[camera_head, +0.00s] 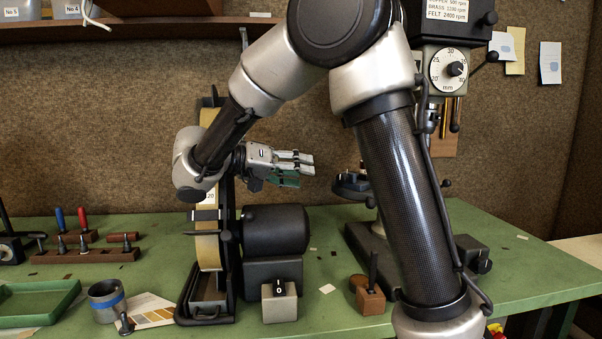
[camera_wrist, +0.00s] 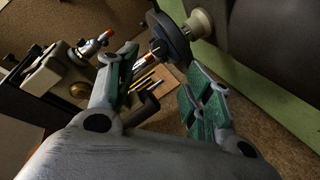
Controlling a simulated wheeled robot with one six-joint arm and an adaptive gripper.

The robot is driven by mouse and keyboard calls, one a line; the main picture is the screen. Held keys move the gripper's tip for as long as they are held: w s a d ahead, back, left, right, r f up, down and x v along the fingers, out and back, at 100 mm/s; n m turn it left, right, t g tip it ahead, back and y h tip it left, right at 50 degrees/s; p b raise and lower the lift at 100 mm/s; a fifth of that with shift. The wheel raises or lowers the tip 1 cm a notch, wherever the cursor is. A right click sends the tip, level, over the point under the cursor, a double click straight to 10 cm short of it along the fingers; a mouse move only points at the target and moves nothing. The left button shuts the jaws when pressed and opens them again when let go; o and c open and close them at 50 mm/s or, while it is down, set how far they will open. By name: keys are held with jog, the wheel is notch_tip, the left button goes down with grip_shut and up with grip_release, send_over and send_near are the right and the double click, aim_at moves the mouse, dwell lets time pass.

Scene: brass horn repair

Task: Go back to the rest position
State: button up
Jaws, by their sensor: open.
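My gripper (camera_head: 302,169) is in the air in front of the belt machine, its fingers pointing right in the head view. Its two fingers with green pads also show in the wrist view (camera_wrist: 160,97), spread apart. Nothing is between the pads. My arm crosses the middle of the head view and hides part of the drill press.
The belt sander (camera_head: 208,240) and its dark motor (camera_head: 276,231) stand on the green bench (camera_head: 340,215). A drill press (camera_head: 449,68) stands at the right. A green tray (camera_head: 38,320), a grey cup (camera_head: 106,300) and a tool rack (camera_head: 85,256) are at the left. A shelf (camera_head: 150,28) runs above.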

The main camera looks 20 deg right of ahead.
jog(key=s+d+f+n+g+y, duration=0.2)
jog(key=s+d+f+n+y, duration=0.2)
jog(key=s+d+y, duration=0.55)
jog(key=s+a+f+n+t+y, duration=0.1)
jog(key=s+f+n+t+y, duration=0.1)
jog(key=s, duration=0.5)
jog(key=s+a+f+n+t+y, duration=0.1)
jog(key=s+f+n+t+y, duration=0.1)
jog(key=s, duration=0.5)
jog(key=shift+a+f+n+t+y, duration=0.25)
jog(key=shift+n+t+y, duration=0.45)
jog(key=shift+t, duration=0.2)
